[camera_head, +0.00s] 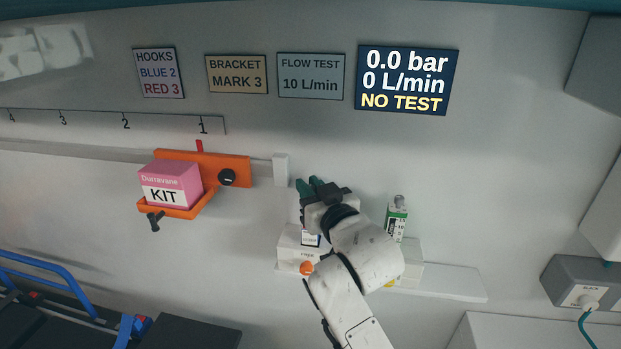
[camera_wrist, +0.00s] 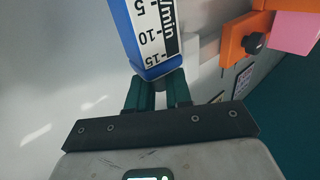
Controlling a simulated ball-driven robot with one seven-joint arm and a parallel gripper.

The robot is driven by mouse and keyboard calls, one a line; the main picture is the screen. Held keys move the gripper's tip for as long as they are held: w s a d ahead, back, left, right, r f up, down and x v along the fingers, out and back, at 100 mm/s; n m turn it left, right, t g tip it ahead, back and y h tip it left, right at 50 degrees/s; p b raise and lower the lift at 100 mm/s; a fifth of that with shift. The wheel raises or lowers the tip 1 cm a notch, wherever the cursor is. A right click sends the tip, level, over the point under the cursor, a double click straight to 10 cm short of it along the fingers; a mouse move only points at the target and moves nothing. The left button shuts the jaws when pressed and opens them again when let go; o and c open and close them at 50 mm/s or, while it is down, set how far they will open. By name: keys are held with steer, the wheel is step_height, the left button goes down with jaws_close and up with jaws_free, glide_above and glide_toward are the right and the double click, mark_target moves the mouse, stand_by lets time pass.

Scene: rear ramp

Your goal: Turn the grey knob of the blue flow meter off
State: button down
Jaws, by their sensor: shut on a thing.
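The blue flow meter (camera_wrist: 155,45), with a white scale reading 5, 10 and 15, shows in the wrist view just beyond my fingers. In the head view it is mostly hidden behind my gripper and arm. My gripper (camera_wrist: 158,92) is at the end of the meter near the 15 mark. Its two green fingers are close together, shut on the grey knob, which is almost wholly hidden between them. In the head view my gripper (camera_head: 310,187) is in front of the wall, right of the orange bracket.
An orange bracket (camera_head: 227,171) holds a pink KIT box (camera_head: 170,184) on the left. A white shelf (camera_head: 455,283) carries a green-and-white bottle (camera_head: 397,218) beside my arm. The wall display (camera_head: 405,80) reads 0.0 bar, 0 L/min, NO TEST. A socket box (camera_head: 582,288) is at right.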

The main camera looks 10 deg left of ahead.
steer(key=shift+d+f+n+g+y+b, duration=0.1)
steer(key=shift+d+n+g+y+b, duration=0.05)
steer(key=shift+n+g+y+b, duration=0.85)
steer(key=y+b, duration=0.1)
steer(key=b, duration=0.1)
steer(key=n+g+y+b, duration=0.1)
steer(key=b, duration=0.1)
steer(key=shift+f+g, duration=0.25)
steer(key=shift+g, duration=0.05)
steer(key=n+g+y+b, duration=0.1)
steer(key=n+g+b, duration=0.1)
steer(key=b, duration=0.4)
steer(key=shift+y, duration=0.3)
steer(key=shift+n+g+y+b, duration=0.3)
steer(key=shift+n+g+b, duration=0.2)
steer(key=shift+g+b, duration=0.5)
steer(key=shift+b, duration=0.65)
steer(key=shift+r+n+g+y+b, duration=0.35)
steer(key=shift+n+g+b, duration=0.15)
steer(key=shift+b, duration=0.45)
steer(key=c, duration=1.1)
jaws_free()
